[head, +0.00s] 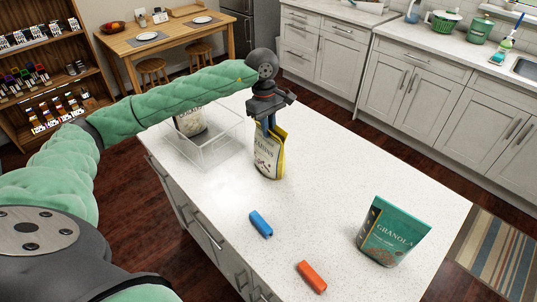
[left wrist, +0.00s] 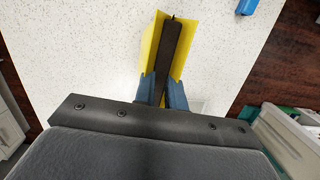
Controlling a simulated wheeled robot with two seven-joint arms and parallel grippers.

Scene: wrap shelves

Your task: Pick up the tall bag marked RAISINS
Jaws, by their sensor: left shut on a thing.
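The tall bag (head: 268,156), white in front with yellow sides, is upright at the middle of the white island top. Its lettering is small and partly covered, and looks like RAISINS. My left gripper (head: 268,122) points down from above and is shut on the bag's top. In the left wrist view, the blue fingers (left wrist: 163,92) pinch a dark strip along the top of the bag, and its yellow sides (left wrist: 150,45) spread out on both sides. I cannot tell whether the bag's base touches the counter. My right gripper is not in view.
A clear open bin (head: 215,150) with another bag (head: 190,122) in it stands just left of the held bag. A blue object (head: 261,224), an orange object (head: 312,277) and a green GRANOLA bag (head: 392,233) are on the island (head: 330,190). The counter right of the held bag is clear.

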